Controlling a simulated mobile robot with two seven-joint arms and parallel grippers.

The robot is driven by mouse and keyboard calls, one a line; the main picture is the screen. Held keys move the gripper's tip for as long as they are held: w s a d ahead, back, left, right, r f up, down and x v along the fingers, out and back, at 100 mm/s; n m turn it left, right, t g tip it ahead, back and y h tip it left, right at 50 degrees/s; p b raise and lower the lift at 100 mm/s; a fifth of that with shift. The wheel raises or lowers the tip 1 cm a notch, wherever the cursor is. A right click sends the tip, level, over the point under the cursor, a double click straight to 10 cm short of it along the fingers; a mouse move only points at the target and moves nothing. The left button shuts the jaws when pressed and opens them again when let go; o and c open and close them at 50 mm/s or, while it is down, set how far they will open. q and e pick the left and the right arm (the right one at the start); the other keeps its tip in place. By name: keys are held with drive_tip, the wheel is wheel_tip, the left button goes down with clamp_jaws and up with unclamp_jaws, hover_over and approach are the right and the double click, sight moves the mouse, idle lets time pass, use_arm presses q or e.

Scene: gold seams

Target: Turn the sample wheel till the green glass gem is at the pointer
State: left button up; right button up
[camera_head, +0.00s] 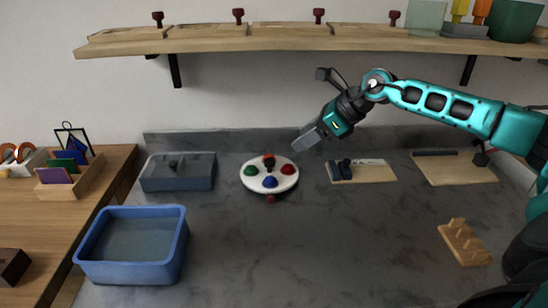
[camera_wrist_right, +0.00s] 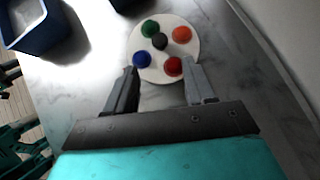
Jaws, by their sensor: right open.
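The sample wheel (camera_head: 257,181) is a white disc on the worktop, with a dark centre knob. My right gripper (camera_head: 303,142) is open and empty, above and to the right of the wheel. In the right wrist view the wheel (camera_wrist_right: 191,51) lies beyond the spread fingers (camera_wrist_right: 164,81). My left gripper is out of view.
A grey-blue box (camera_head: 178,183) stands left of the wheel, with a blue tub (camera_head: 130,269) in front of it. A board with dark blocks (camera_head: 374,171) lies to the right, and a wooden peg rack (camera_head: 465,243) at front right. The worktop before the wheel is clear.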

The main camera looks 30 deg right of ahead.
sight(270, 160)
drive_tip(key=x, duration=1.1)
drive_tip(key=shift+w+a, duration=0.15)
drive_tip(key=shift+c, duration=0.2)
clamp_jaws()
